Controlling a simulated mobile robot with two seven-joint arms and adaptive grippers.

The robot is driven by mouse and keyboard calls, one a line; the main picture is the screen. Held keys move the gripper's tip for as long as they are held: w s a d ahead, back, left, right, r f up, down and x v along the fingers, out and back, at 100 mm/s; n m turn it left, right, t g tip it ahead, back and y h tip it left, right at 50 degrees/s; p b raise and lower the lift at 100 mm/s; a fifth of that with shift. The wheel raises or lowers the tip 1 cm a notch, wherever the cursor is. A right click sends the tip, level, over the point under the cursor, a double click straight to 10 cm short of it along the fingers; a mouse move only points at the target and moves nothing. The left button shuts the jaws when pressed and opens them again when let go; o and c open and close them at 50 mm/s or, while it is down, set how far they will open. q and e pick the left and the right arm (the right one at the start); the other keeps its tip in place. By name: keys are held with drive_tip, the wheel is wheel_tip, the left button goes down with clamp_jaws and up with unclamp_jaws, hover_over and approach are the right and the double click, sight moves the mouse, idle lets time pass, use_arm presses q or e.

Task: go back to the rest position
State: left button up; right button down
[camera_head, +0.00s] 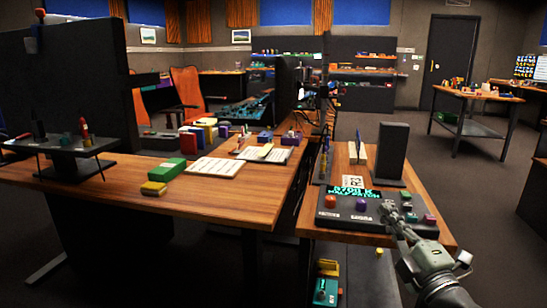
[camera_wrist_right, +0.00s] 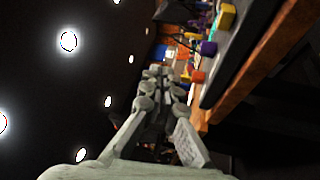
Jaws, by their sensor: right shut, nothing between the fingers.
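My right gripper (camera_head: 393,216) comes in from the lower right in the head view, its tip at the right end of the dark trackball panel (camera_head: 340,221). In the right wrist view the right gripper (camera_wrist_right: 158,73) is shut and empty, with the panel's edge (camera_wrist_right: 241,55) to its right. I cannot tell from the head view how far the fingertips are from the panel. The panel carries a red ball (camera_head: 331,201), a purple ball (camera_head: 361,205), several small coloured buttons and a lit green text display (camera_head: 353,192). My left gripper is not in view.
The panel lies on a wooden table (camera_head: 316,232) with a black upright box (camera_head: 391,150) behind it. A larger wooden table (camera_head: 235,203) at left holds a green box (camera_head: 166,171) and papers. Open floor lies to the right, before another table (camera_head: 477,93).

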drive_tip(key=s+d+f+m+g+h, duration=0.3)
drive_tip(key=f+m, duration=0.1)
drive_tip(key=f, duration=0.4)
drive_tip(key=s+d+f+m+g+h, duration=0.2)
drive_tip(key=s+f+m, duration=0.15)
drive_tip(key=f, duration=0.45)
drive_tip(key=s+d+f+m+g+h, duration=0.3)
drive_tip(key=f+m, duration=0.2)
drive_tip(key=f, duration=0.2)
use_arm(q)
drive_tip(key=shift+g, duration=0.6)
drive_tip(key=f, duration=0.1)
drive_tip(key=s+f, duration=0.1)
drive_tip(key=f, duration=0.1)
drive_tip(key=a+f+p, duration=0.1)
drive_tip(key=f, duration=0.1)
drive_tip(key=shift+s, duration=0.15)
use_arm(e)
drive_tip(key=s+a+f+m+g+y, duration=0.1)
drive_tip(key=s+f+g, duration=0.3)
drive_tip(key=s+f, duration=0.4)
drive_tip(key=s+a+f+m+g+y, duration=0.1)
drive_tip(key=s+a+f+m+g, duration=0.2)
drive_tip(key=s+f, duration=0.6)
drive_tip(key=s+a+g, duration=0.1)
drive_tip(key=s+g, duration=0.1)
drive_tip(key=s, duration=0.1)
drive_tip(key=shift+s+m+y, duration=0.25)
drive_tip(key=shift+m+y, duration=0.05)
drive_tip(key=shift+m, duration=0.05)
